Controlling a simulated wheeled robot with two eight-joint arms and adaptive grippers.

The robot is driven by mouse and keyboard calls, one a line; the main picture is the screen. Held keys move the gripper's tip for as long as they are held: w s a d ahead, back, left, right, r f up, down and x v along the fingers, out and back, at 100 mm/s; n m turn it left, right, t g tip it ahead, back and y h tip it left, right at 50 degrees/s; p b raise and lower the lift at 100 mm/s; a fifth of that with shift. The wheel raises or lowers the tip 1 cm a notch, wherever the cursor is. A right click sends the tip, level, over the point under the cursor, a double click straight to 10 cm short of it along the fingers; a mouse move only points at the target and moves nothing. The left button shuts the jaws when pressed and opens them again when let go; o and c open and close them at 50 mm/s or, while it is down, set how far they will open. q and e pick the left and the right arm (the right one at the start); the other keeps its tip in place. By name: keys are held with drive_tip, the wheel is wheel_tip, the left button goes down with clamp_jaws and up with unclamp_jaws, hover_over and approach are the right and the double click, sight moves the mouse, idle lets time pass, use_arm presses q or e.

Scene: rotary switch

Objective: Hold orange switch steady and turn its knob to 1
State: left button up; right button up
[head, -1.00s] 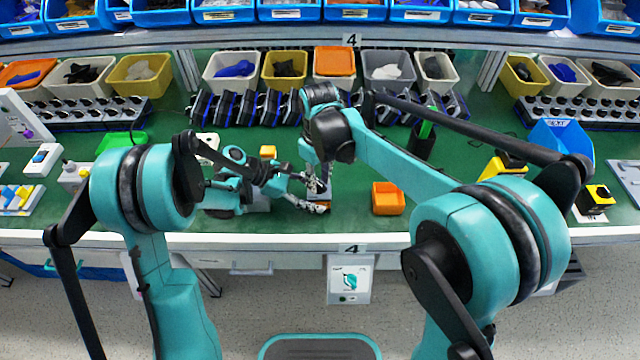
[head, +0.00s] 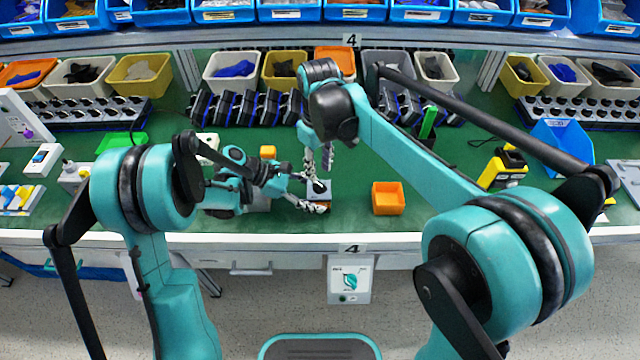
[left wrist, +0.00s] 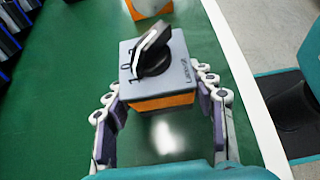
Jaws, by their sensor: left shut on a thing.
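The orange switch (left wrist: 160,102) has a grey top face (left wrist: 180,72) and an orange lower body in the left wrist view. In the head view its grey top (head: 319,190) shows near the table's front edge. My left gripper (head: 317,196) is shut on the switch, with a finger at each side; its fingers also show in the left wrist view (left wrist: 162,108). The black knob (left wrist: 152,52) has a white line and lies slanted. The marks 1, 0 and 2 are at its left; its exact setting is hard to tell. My right gripper (head: 318,164) is open and empty just above the switch.
An orange bin (head: 388,198) stands to the right of the switch. A black and yellow device (head: 505,168) stands farther right. Green table around the orange bin is clear.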

use_arm(q)
drive_tip(key=o, duration=1.3)
drive_tip(key=shift+c, duration=0.2)
drive_tip(key=v, duration=1.2)
